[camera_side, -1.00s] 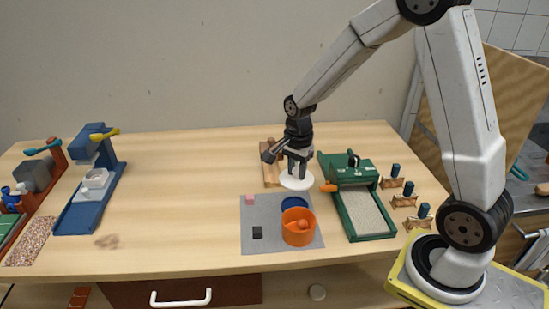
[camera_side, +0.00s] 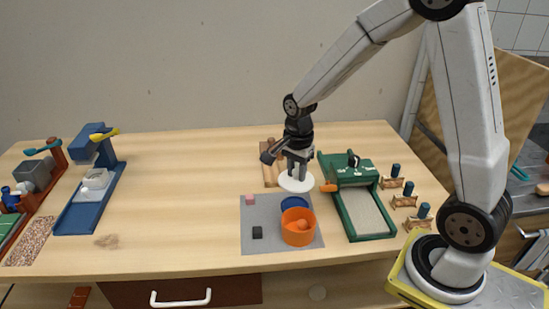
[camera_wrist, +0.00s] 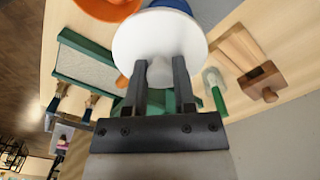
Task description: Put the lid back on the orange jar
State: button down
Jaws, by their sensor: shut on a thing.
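The orange jar (camera_side: 297,238) stands open on a grey mat (camera_side: 262,238), with something orange inside it. Its rim also shows at the top edge of the wrist view (camera_wrist: 105,8). My gripper (camera_side: 297,172) is shut on a white round lid (camera_side: 296,183), held by a knob between the fingers. In the wrist view my fingers (camera_wrist: 159,80) close on the knob and the white disc (camera_wrist: 150,35) spreads beyond them. The lid is held behind the jar in the side view, apart from it. A blue disc (camera_side: 294,203) lies between them on the mat.
A pink block (camera_side: 250,200) and a black block (camera_side: 257,232) are on the mat. A green-framed tray device (camera_side: 362,205) stands close on the right, and a wooden item (camera_side: 269,177) is behind. The table's middle left is clear.

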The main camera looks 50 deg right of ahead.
aim_at(301, 185)
jog(key=s+a, duration=0.2)
jog(key=s+a+r, duration=0.1)
jog(key=s+a, duration=0.2)
jog(key=shift+a+r, duration=0.2)
jog(key=shift+a, duration=0.15)
jog(key=shift+f, duration=0.15)
jog(key=shift+f, duration=3.05)
jog(key=shift+f, duration=0.15)
dwell(0.4)
grip_release()
jog(key=shift+r, duration=0.2)
jog(key=shift+r, duration=3.3)
